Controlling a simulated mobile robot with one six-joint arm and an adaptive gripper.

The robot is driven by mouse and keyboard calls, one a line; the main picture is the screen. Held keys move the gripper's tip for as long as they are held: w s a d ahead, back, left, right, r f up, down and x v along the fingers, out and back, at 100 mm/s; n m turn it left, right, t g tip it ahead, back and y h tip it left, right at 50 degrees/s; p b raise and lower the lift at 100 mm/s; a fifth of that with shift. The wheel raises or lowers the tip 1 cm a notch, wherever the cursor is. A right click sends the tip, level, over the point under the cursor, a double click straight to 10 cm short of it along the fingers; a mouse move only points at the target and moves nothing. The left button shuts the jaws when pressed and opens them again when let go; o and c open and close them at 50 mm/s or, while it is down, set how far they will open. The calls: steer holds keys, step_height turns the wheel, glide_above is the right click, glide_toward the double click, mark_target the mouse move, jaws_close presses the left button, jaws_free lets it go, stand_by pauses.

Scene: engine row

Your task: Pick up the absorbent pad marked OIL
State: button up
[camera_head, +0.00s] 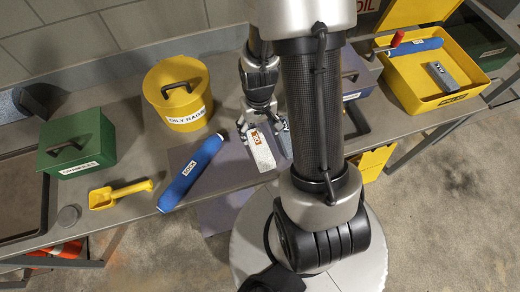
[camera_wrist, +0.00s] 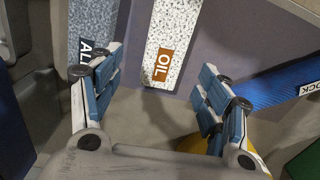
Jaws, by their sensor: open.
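The absorbent pad marked OIL (camera_head: 264,156) is a white speckled strip with a brown label, lying on the grey bench surface. In the wrist view the OIL pad (camera_wrist: 182,28) runs from the top edge down to its labelled end, which shows between the fingers. My gripper (camera_head: 262,127) is over the pad's far end in the head view. In the wrist view my gripper (camera_wrist: 160,62) is open and empty, with one blue-padded finger on each side of the label. I cannot tell how high it is above the pad.
A grey speckled pad (camera_wrist: 93,22), its label partly hidden, lies close to the left in the wrist view. A blue SOCK roll (camera_head: 190,175), yellow OILY RAGS can (camera_head: 177,97), yellow scoop (camera_head: 120,194) and green box (camera_head: 77,143) are left. An open yellow case (camera_head: 408,93) is right.

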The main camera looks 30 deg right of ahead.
mark_target(257, 140)
steer(key=shift+w+a+f+b, duration=0.1)
steer(key=shift+f+b, duration=0.55)
steer(key=shift+f, duration=0.9)
steer(key=shift+w+a+f+b, duration=0.1)
steer(key=shift+f+b, duration=0.5)
steer(key=shift+f, duration=0.95)
steer(key=shift+r, duration=0.1)
steer(key=c, duration=1.1)
steer(key=shift+o, duration=0.2)
steer(key=shift+r, duration=0.1)
